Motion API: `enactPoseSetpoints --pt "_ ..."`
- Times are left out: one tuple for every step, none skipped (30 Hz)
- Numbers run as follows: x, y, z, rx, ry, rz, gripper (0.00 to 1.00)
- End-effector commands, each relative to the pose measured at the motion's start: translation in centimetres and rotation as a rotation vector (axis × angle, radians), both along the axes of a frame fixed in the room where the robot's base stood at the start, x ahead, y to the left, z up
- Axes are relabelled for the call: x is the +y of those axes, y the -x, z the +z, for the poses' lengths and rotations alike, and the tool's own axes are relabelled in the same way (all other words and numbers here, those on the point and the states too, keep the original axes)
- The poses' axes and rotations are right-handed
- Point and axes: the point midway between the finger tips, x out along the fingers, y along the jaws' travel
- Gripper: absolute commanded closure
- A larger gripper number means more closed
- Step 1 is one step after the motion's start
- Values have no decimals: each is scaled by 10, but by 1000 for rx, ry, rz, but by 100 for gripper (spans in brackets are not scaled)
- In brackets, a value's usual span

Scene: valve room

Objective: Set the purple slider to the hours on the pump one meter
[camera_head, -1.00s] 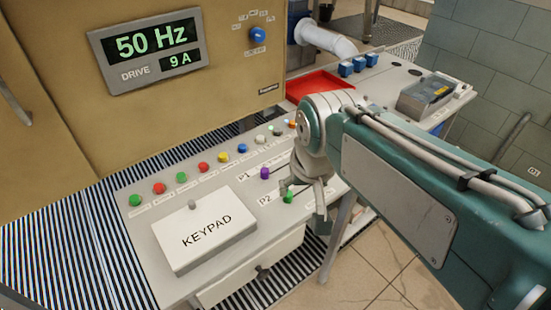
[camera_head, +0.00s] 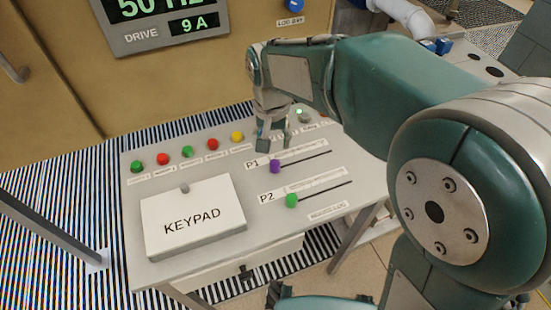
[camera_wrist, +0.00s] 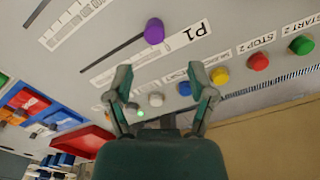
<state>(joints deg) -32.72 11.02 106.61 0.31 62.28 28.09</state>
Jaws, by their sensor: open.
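The purple slider knob (camera_head: 275,166) sits at the left end of its P1 slot (camera_head: 305,158) on the grey panel. In the wrist view the purple knob (camera_wrist: 154,31) is beyond my fingertips, at the P1 label end of the slot. My gripper (camera_head: 272,145) hangs just above and behind the purple knob, apart from it. In the wrist view my gripper (camera_wrist: 162,75) has its two fingers spread with nothing between them. The green slider knob (camera_head: 291,200) is at the left end of the P2 slot. No pump one meter is readable here.
A row of coloured buttons, including a yellow one (camera_head: 237,136), runs behind the sliders. A raised KEYPAD cover (camera_head: 193,218) stands left of them. A drive display (camera_head: 160,20) hangs on the tan cabinet. A red tray (camera_wrist: 90,142) shows in the wrist view.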

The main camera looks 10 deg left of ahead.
Motion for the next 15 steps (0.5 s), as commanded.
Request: enactPoseSetpoints --pt "-1 0 -11 4 2 -1 29" --pt "-1 0 -16 4 2 -1 29" --pt "-2 0 -24 3 1 -2 29" --pt "-3 1 -29 4 1 -2 29" --pt "-3 0 -35 4 0 -2 29" --pt "-3 0 -42 3 -1 -2 29" --pt "-3 0 -47 3 -1 -2 29" --pt "-3 0 -52 4 0 -2 29" --pt "-3 0 -58 3 0 -2 29" --pt "-2 0 -62 2 0 -2 29" --pt "-2 0 -66 2 0 -1 29" --pt "-1 0 -70 1 0 -1 29" --pt "-1 0 -73 1 1 -1 29" --pt "-1 0 -75 1 1 -1 29" --pt "-1 0 -77 1 1 0 29"
